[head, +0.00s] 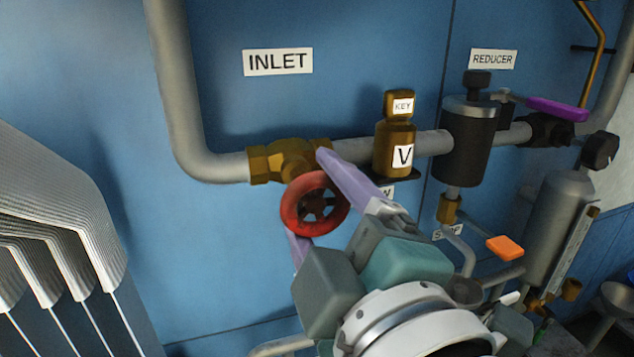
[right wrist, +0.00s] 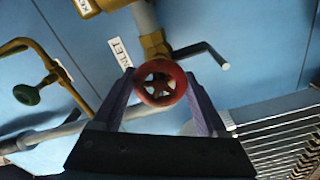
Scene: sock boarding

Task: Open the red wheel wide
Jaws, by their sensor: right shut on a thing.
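The red wheel (head: 315,204) is a spoked handwheel on the brass valve (head: 291,160) in the grey inlet pipe. My right gripper (head: 312,198) comes from the lower right, and its two purple fingers lie on opposite sides of the rim. In the right wrist view the red wheel (right wrist: 160,83) sits between the fingertips of my right gripper (right wrist: 160,75), which close on its rim from both sides. The part of the rim under the fingers is partly hidden. How far the wheel is turned cannot be told. My left gripper is not in view.
The INLET label (head: 278,61) is above the valve. A brass KEY body (head: 395,145) and a black reducer cylinder (head: 467,145) stand to the right on the pipe. A purple lever (head: 557,109) and an orange handle (head: 505,247) are further right. A ribbed grey panel (head: 50,215) is at left.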

